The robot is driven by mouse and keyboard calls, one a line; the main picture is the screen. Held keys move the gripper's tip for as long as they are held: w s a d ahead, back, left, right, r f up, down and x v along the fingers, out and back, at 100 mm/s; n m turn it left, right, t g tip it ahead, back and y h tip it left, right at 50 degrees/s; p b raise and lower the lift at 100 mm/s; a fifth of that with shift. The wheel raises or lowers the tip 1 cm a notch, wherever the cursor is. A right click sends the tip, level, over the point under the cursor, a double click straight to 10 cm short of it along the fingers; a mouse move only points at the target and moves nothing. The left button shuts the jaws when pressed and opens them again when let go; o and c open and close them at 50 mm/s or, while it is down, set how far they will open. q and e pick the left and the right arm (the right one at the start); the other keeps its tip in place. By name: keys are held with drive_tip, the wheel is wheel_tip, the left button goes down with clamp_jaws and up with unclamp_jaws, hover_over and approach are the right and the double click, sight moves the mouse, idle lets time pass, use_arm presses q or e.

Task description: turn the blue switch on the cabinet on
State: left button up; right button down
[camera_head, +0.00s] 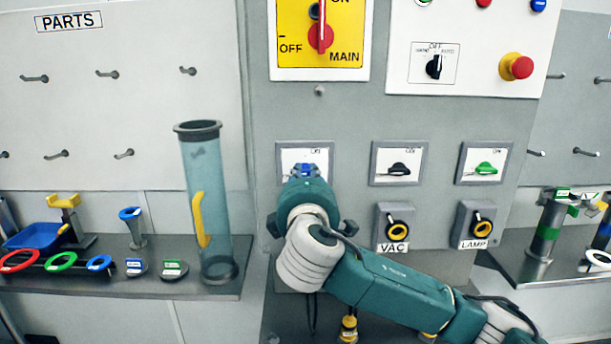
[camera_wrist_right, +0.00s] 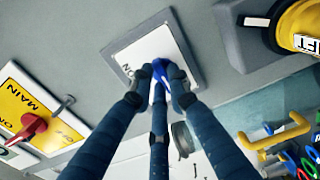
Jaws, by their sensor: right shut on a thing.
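The blue switch (camera_head: 307,170) sits on a white plate with a grey frame, the leftmost of three on the grey cabinet (camera_head: 455,122). My right gripper (camera_head: 306,180) is in front of it and covers most of it in the head view. In the right wrist view, the fingers of my right gripper (camera_wrist_right: 160,82) are closed around the blue switch (camera_wrist_right: 160,69), against the white plate (camera_wrist_right: 150,50). The fingertips hide much of the knob, so its exact angle is hard to tell. My left gripper is not in view.
To the right are a black switch (camera_head: 399,168), a green switch (camera_head: 486,168), and sockets marked VAC (camera_head: 397,225) and LAMP (camera_head: 480,225). The red MAIN switch (camera_head: 321,37) is above. A clear tube (camera_head: 222,225) stands on the left shelf, near my gripper.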

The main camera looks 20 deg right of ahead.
drive_tip(key=shift+f, duration=0.15)
drive_tip(key=m+b, duration=0.2)
drive_tip(key=m, duration=0.1)
drive_tip(key=shift+f, duration=0.15)
drive_tip(key=m+b, duration=0.2)
drive_tip(key=m, duration=1.2)
drive_tip(key=shift+d+m+b, duration=0.15)
drive_tip(key=shift+m+b, duration=0.15)
drive_tip(key=shift+b, duration=0.1)
drive_tip(key=c, duration=1.7)
unclamp_jaws()
drive_tip(key=shift+o, duration=0.2)
drive_tip(key=shift+s, duration=0.1)
